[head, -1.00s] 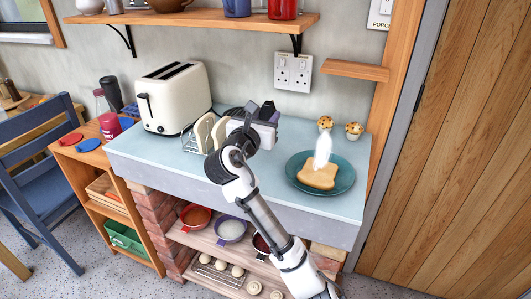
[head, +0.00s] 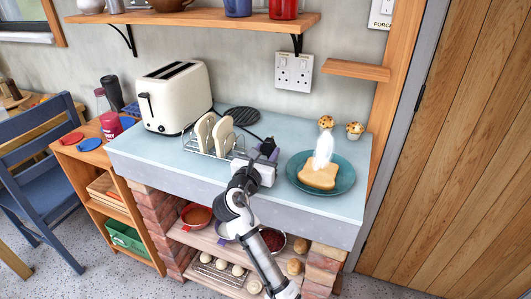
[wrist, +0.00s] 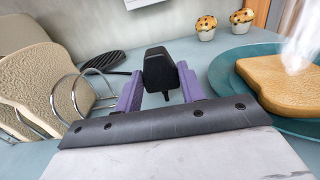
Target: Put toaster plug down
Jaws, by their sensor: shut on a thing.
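The black toaster plug (wrist: 159,71) is held between the purple fingers of my gripper (wrist: 158,88) in the wrist view. In the head view my gripper (head: 265,152) is low over the light blue counter, between the toast rack and the teal plate, with the dark plug (head: 268,146) at its tip. I cannot tell whether the plug touches the counter. The cream toaster (head: 175,97) stands at the back left of the counter (head: 270,125). A thin dark cord runs across the counter behind the rack towards my gripper.
A toast rack (head: 213,138) with bread slices stands to the left of my gripper. A teal plate (head: 340,181) with toast is close on the right. Two muffins (head: 354,130) and a black round trivet (head: 242,115) lie further back. A double wall socket (head: 293,71) is above.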

